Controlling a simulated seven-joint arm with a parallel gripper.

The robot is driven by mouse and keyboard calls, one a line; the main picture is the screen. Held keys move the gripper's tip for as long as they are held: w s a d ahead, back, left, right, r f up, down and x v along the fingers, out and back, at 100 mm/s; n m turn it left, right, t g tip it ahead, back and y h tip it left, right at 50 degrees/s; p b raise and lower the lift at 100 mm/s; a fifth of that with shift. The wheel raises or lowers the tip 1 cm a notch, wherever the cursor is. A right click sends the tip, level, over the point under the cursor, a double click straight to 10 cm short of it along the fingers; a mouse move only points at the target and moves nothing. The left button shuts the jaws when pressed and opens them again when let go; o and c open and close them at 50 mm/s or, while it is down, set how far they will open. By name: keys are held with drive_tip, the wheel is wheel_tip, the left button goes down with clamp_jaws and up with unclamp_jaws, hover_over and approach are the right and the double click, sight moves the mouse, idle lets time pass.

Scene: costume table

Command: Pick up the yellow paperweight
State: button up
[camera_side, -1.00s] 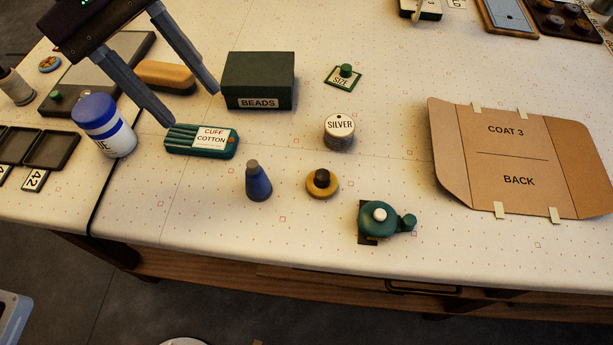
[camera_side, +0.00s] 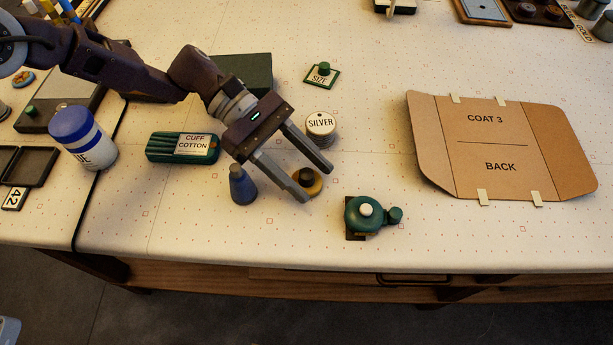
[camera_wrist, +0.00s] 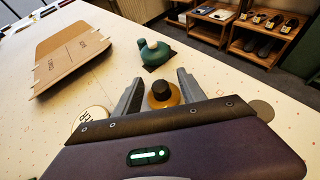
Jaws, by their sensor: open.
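The yellow paperweight (camera_side: 309,184) is a round yellow disc with a dark knob, standing on the table near the front. One finger of my gripper (camera_side: 316,184) partly covers it in the side view. My gripper is open and tilted down, with its fingertips above or beside the paperweight. In the wrist view, the paperweight (camera_wrist: 163,95) shows between the two fingers of my gripper (camera_wrist: 157,86), with its dark knob up. I see no finger closed on it.
A green tape dispenser-like item (camera_side: 363,216) is to the front right. Bare table separates these from the cardboard folder (camera_side: 490,125).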

drive_tip(key=shift+d+f, duration=0.1)
clamp_jaws()
